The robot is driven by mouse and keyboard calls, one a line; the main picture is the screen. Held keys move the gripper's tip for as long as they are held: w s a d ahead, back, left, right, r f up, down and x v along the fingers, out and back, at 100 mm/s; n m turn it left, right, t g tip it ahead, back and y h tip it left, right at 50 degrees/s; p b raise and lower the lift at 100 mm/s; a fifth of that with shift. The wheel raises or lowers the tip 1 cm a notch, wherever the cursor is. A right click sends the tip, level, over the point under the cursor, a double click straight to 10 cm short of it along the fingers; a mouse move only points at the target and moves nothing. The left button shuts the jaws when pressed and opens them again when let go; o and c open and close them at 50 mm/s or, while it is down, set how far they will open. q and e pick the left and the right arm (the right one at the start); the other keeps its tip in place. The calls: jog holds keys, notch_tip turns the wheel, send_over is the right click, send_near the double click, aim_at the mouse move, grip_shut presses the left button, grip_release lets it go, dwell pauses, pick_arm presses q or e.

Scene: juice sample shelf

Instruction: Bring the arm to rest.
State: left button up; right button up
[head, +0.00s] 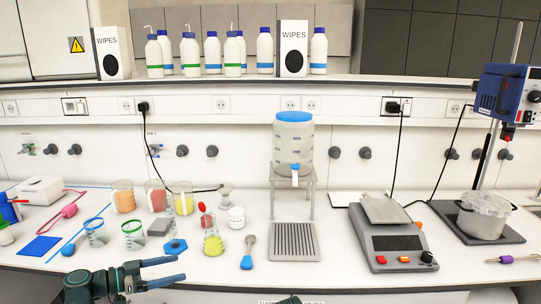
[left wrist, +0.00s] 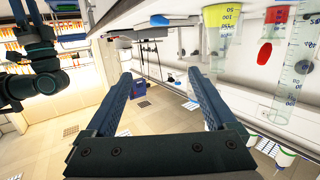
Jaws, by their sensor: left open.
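My left gripper (head: 181,268) is low in the head view, at the bench's front edge, in front of the beakers. Its two blue fingers are spread apart with nothing between them. A dark arm link, seemingly my right arm, shows at the left of that view. A small dark part at the bottom edge of the head view may belong to the right gripper; its jaws cannot be made out.
Near the left gripper stand a blue-rimmed beaker (head: 95,232), a green-rimmed beaker (head: 133,234) and a flask with yellow liquid (head: 213,243). A blue-handled tool (head: 247,254) lies right of them. A drain tray (head: 294,242) and a balance (head: 391,242) stand farther right.

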pick_arm(q)
jog(key=s+d+f+n+g+y+p, duration=0.1)
jog(key=s+d+f+g+y, duration=0.2)
jog(key=d, duration=0.5)
jog(key=s+d+f+n+g+y+p, duration=0.1)
jog(key=s+d+f+n+g+p, duration=0.15)
jog(key=d+f, duration=0.35)
jog(key=s+d+f+n+g+y+p, duration=0.2)
jog(key=s+d+y, duration=0.5)
jog(key=s+y, duration=0.4)
jog(key=shift+f+n+g+p, duration=0.45)
jog(key=shift+n+g, duration=0.1)
jog(key=shift+n, duration=0.6)
jog(key=shift+d, duration=0.1)
